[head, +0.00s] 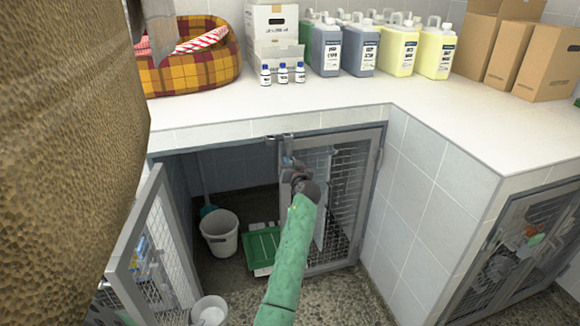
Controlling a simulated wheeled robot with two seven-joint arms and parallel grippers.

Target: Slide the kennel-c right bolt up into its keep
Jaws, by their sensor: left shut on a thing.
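The right-hand door (343,190) of the kennel under the counter is a grey frame with wire mesh and stands across the right half of the opening. The left-hand door (150,250) is swung open toward me. A small metal fitting (281,138) sits at the top edge of the opening, above the right-hand door's left upright. My left gripper (290,166), at the end of a green-sleeved arm, is at the top of that upright, shut on the bolt there. The bolt is mostly hidden by the gripper, so whether it sits in the keep cannot be told. My right gripper is not in view.
A white bucket (219,233) and a green tray (262,247) are inside the kennel. The counter (330,104) above holds a plaid pet bed (190,70), several jugs (398,48) and boxes (552,62). A large brown textured shape (60,150) blocks the left side.

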